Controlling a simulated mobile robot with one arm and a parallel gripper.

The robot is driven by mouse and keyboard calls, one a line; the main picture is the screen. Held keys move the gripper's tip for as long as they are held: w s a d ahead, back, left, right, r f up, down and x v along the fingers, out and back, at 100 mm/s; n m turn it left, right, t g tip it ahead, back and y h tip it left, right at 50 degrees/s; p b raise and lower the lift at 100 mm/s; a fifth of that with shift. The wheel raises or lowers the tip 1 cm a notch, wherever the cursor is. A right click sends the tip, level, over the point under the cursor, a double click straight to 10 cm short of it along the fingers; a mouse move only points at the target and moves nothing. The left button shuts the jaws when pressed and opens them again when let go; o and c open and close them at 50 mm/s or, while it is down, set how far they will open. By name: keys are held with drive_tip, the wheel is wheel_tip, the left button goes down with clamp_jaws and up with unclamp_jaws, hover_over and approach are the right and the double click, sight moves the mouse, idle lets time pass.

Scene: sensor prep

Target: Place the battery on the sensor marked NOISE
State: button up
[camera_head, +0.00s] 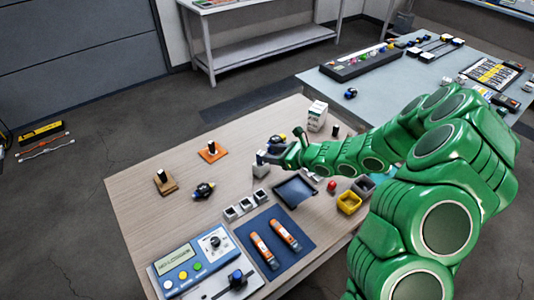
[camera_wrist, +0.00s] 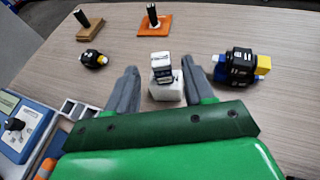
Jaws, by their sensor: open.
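My gripper (camera_wrist: 159,68) is open, with one grey finger on each side of a small white and dark block (camera_wrist: 161,61) that may be the battery. That block sits on a white stand (camera_wrist: 165,91); both also show beside my gripper (camera_head: 283,153) in the head view. Two dark devices that look like sensors stand on the table: a larger black, blue and yellow one (camera_wrist: 240,66) right of the gripper, and a smaller one (camera_wrist: 92,59) to the left. The smaller device also shows in the head view (camera_head: 204,190). I cannot read NOISE on either.
An orange pad (camera_head: 213,152) and a wooden block (camera_head: 165,182) each hold a black upright piece. A blue mat (camera_head: 272,241) with two orange tubes, a meter box (camera_head: 185,262), a dark tray (camera_head: 295,191) and a yellow bin (camera_head: 349,203) fill the near side.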

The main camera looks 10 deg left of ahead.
drive_tip(key=v, duration=0.8)
